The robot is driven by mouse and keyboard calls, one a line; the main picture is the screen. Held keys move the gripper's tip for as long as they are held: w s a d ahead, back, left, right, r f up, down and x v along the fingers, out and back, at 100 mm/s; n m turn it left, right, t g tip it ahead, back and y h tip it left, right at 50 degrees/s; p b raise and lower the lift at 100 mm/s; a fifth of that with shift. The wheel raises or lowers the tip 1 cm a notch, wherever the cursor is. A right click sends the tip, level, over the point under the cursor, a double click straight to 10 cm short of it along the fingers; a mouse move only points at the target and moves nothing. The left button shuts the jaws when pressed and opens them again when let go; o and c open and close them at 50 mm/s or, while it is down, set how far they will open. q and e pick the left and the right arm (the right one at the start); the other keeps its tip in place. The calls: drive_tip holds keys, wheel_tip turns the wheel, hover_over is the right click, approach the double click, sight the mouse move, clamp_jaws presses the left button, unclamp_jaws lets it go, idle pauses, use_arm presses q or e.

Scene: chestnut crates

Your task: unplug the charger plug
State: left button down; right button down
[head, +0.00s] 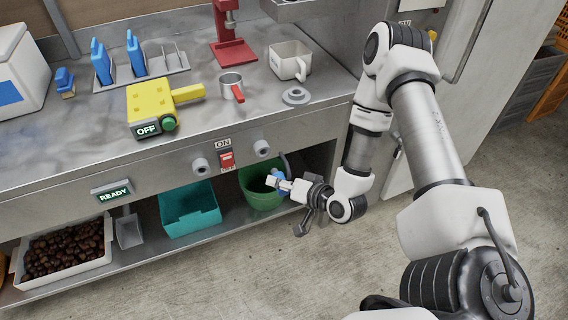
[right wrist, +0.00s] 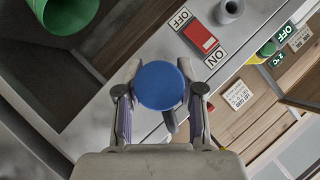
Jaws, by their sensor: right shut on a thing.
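The charger plug (head: 283,187), with a blue body and a pale front end, is held in my right gripper (head: 281,185). In the right wrist view the plug (right wrist: 160,85) shows as a round blue disc between the two fingers of the gripper (right wrist: 161,84), with a short dark tail below it. In the head view a gap shows between the plug and the round grey socket (head: 261,148) on the counter's front panel. The plug's prongs are too small to make out. My left gripper is not in view.
A red switch (head: 227,160) and a second grey socket (head: 200,165) sit on the panel. Below are a green bucket (head: 249,196), a teal bin (head: 190,226) and a crate of chestnuts (head: 60,278). A yellow device (head: 150,100) reads OFF. The floor in front is clear.

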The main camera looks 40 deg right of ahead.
sight(274, 173)
drive_tip(key=shift+d, duration=0.1)
drive_tip(key=shift+w+a, duration=0.1)
drive_tip(key=shift+a, duration=0.15)
drive_tip(key=shift+w+d, duration=0.1)
drive_tip(key=shift+d, duration=0.05)
drive_tip(key=w, duration=0.3)
drive_tip(key=shift+w+d+b, duration=0.25)
drive_tip(key=shift+d+b, duration=0.1)
drive_tip(key=shift+b, duration=0.05)
drive_tip(key=shift+w+d, duration=0.25)
drive_tip(key=shift+w, duration=0.7)
drive_tip(key=shift+w, duration=0.15)
drive_tip(key=shift+w+d+b, duration=0.25)
drive_tip(key=shift+w+b, duration=0.15)
drive_tip(key=shift+w, duration=0.4)
drive_tip(key=shift+w+d+b, duration=0.2)
drive_tip(key=shift+w+b, duration=0.15)
drive_tip(key=shift+w, duration=0.45)
drive_tip(key=c, duration=0.7)
unclamp_jaws()
